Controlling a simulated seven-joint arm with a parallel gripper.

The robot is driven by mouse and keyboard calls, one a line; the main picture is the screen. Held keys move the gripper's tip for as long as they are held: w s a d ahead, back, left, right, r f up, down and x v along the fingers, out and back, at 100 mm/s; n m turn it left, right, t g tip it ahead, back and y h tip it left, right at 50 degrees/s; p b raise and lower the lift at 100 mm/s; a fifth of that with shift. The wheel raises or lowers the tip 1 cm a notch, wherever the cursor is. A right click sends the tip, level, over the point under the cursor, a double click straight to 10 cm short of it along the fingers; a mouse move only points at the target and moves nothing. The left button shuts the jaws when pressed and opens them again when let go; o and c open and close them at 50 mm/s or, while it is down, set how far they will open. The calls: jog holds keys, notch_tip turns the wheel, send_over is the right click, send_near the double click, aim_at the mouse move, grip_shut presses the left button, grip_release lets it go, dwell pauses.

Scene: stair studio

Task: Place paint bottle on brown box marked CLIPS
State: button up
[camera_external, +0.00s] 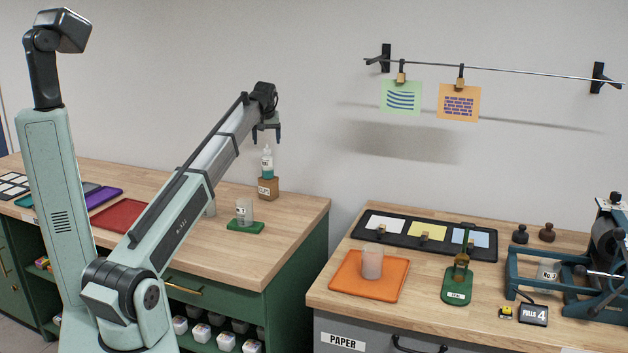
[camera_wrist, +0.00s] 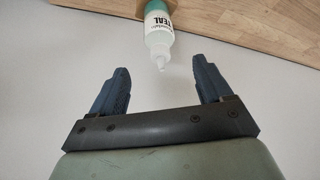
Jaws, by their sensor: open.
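The paint bottle (camera_external: 267,163), clear with a teal label and a pointed white nozzle, stands upright on the brown box (camera_external: 268,188) at the back right of the left bench. The box's front lettering is small and partly readable. In the wrist view the bottle (camera_wrist: 158,32) shows its TEAL label, with its nozzle pointing toward my gripper; a bit of the brown box (camera_wrist: 141,8) shows behind it. My gripper (camera_external: 266,138) is above the bottle, open and empty. In the wrist view the fingers (camera_wrist: 160,88) are spread apart, and the bottle is clear of them.
A clear cup (camera_external: 244,209) on a green base stands in front of the box; another cup is partly behind my arm. A red mat (camera_external: 119,217) lies farther left. The right bench holds an orange tray (camera_external: 369,283) with a cup. A gap separates the benches.

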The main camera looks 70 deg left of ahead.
jog(key=shift+v, duration=1.45)
